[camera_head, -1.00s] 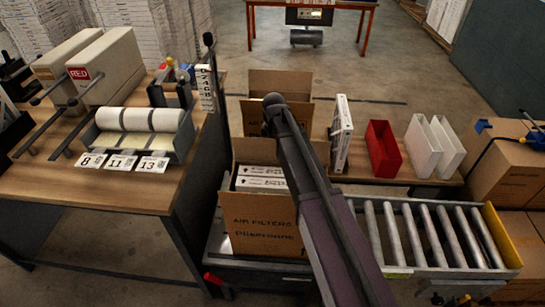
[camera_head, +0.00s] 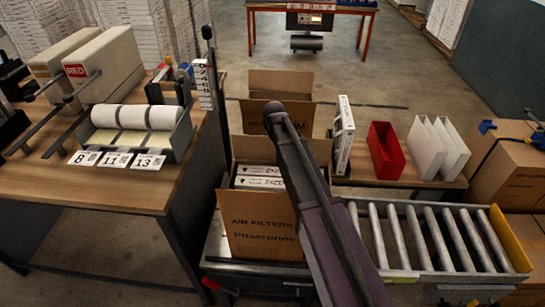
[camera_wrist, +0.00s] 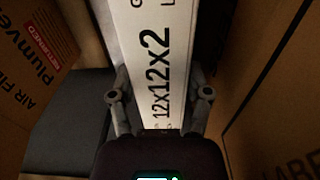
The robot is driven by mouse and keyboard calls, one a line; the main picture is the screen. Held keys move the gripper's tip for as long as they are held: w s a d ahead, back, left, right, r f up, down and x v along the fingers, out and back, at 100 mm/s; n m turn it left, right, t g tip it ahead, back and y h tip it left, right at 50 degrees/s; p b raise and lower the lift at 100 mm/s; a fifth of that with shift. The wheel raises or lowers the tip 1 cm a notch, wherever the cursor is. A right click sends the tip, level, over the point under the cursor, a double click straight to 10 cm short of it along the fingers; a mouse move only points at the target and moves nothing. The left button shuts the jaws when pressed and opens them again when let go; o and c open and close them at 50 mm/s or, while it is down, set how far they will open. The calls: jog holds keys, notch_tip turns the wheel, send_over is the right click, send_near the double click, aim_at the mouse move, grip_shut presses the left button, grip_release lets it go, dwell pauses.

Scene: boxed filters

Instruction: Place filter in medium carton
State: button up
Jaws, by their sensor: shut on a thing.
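In the wrist view my gripper (camera_wrist: 160,95) is shut on a white filter box (camera_wrist: 155,45) marked 12x12x2, with one finger on each side. In the head view my arm hides the gripper and the held box. An open brown carton (camera_head: 262,228) marked AIR FILTERS stands in front, with white filter boxes (camera_head: 261,177) inside. Another open carton (camera_head: 280,83) stands behind it. I cannot tell which is the medium carton. The wrist view shows a printed carton wall (camera_wrist: 35,75) at left and another brown wall (camera_wrist: 280,90) at right, both apart from the gripper.
An upright white box (camera_head: 343,138), a red bin (camera_head: 385,150) and white bins (camera_head: 437,148) stand on a low bench. A roller conveyor (camera_head: 430,235) lies right of my arm. A wooden table (camera_head: 120,195) with label rolls stands at left.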

jog(key=shift+f, duration=0.15)
jog(key=o, duration=1.1)
jog(key=shift+r, duration=0.2)
notch_tip(320, 180, up, 12)
jog(key=p, duration=1.2)
